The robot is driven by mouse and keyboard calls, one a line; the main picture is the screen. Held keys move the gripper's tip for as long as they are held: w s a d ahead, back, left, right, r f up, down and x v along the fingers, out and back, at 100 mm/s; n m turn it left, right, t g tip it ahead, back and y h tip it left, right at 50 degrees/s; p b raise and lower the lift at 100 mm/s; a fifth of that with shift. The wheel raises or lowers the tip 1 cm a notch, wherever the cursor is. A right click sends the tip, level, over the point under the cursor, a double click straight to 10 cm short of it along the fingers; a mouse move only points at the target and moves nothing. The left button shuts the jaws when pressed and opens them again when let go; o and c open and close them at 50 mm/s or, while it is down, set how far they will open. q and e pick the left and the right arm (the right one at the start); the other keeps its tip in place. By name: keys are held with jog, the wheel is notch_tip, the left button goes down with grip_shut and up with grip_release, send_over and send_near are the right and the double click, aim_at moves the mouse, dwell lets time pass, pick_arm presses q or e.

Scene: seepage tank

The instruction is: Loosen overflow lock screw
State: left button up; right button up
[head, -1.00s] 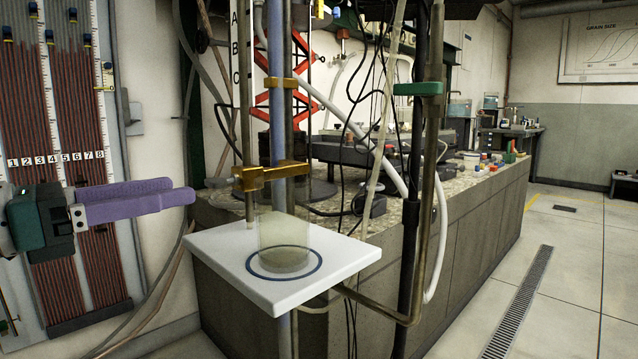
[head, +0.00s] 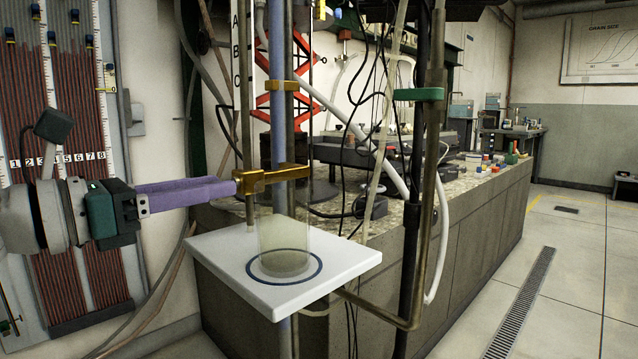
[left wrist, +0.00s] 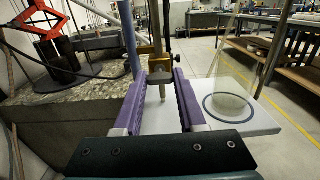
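A brass clamp (head: 272,178) sits on the upright pipes above a white plate (head: 215,256). In the left wrist view the clamp's brass block (left wrist: 158,64) shows ahead, with a small dark-ended screw (left wrist: 177,58) on its right side. My left gripper (head: 236,186) reaches in from the left, its purple fingertips at the clamp's left end. In the left wrist view the fingers (left wrist: 161,76) are apart, with the brass block between or just beyond their tips. Contact cannot be told. The screw is not distinct in the head view. My right gripper is not in view.
A clear cylinder (head: 284,240) stands on the white plate just below the clamp. Black cables and a white hose (head: 441,240) hang to the right. A numbered tube board (head: 60,200) is on the left wall. A stone-topped bench (head: 450,195) stands behind.

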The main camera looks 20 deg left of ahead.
pick_arm(q)
grip_shut()
dwell(0.3)
jog(key=n+p, duration=0.2)
jog(key=n, duration=0.1)
jog(key=shift+r+n+p, duration=0.15)
jog(key=shift+n+p, duration=0.15)
jog(key=n+p, duration=0.3)
jog(key=n, duration=0.2)
jog(key=n+p, duration=0.2)
jog(key=n, duration=0.3)
jog(key=shift+n+p, duration=1.2)
jog(key=shift+n, duration=1)
jog(key=shift+f, duration=0.2)
